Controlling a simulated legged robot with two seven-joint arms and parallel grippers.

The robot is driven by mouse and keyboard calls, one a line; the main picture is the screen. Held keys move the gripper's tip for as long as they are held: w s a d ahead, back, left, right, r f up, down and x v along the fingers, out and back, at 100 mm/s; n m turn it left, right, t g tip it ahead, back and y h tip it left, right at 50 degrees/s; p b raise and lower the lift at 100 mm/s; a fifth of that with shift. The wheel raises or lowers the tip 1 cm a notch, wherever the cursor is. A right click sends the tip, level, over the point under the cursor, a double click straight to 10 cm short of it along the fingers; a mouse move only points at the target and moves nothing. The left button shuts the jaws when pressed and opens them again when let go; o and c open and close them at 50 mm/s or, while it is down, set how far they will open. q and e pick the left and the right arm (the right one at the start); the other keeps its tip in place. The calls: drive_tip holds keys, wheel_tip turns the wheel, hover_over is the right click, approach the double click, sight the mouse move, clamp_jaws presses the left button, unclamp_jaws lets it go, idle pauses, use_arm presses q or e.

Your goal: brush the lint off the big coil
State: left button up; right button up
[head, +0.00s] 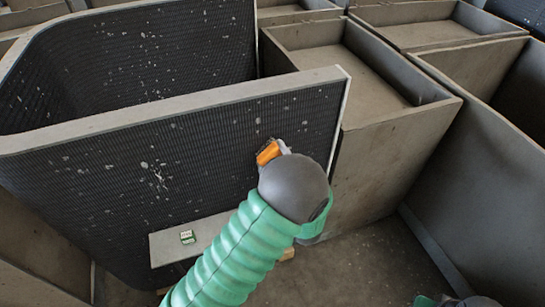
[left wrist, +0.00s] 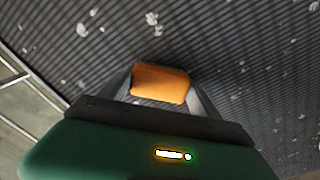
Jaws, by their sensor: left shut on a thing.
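The big coil (head: 110,170) is a dark ribbed panel with a grey metal frame, curving round at the left in the head view. Pale lint specks dot its face, with a larger clump (head: 155,177) left of my arm. In the left wrist view the coil (left wrist: 240,50) fills the background, with lint (left wrist: 153,20) on it. My left gripper (left wrist: 160,88) is shut on an orange brush (left wrist: 160,83). The brush also shows in the head view (head: 268,152), close against the coil's right part. I cannot tell whether its bristles touch. My right gripper is not clearly in view.
Grey metal housing walls (head: 385,150) stand right of the coil. Bare floor (head: 360,265) lies at the lower right.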

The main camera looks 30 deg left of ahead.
use_arm(q)
wheel_tip(320, 180, down, 3)
drive_tip(key=shift+r+b, duration=0.2)
drive_tip(key=shift+b, duration=0.55)
drive_tip(key=shift+r+p, duration=1.45)
drive_tip(key=shift+r, duration=0.6)
drive_tip(key=shift+r+p, duration=0.85)
drive_tip(key=shift+r, duration=0.55)
wheel_tip(320, 180, down, 7)
drive_tip(key=b, duration=0.6)
wheel_tip(320, 180, up, 4)
drive_tip(key=shift+f+p, duration=0.25)
drive_tip(key=shift+p, duration=1)
drive_tip(key=shift+w+r+p, duration=0.1)
drive_tip(key=shift+r+p, duration=1)
drive_tip(key=shift+r, duration=0.65)
use_arm(e)
drive_tip(key=shift+d+r, duration=0.1)
drive_tip(key=shift+r, duration=0.3)
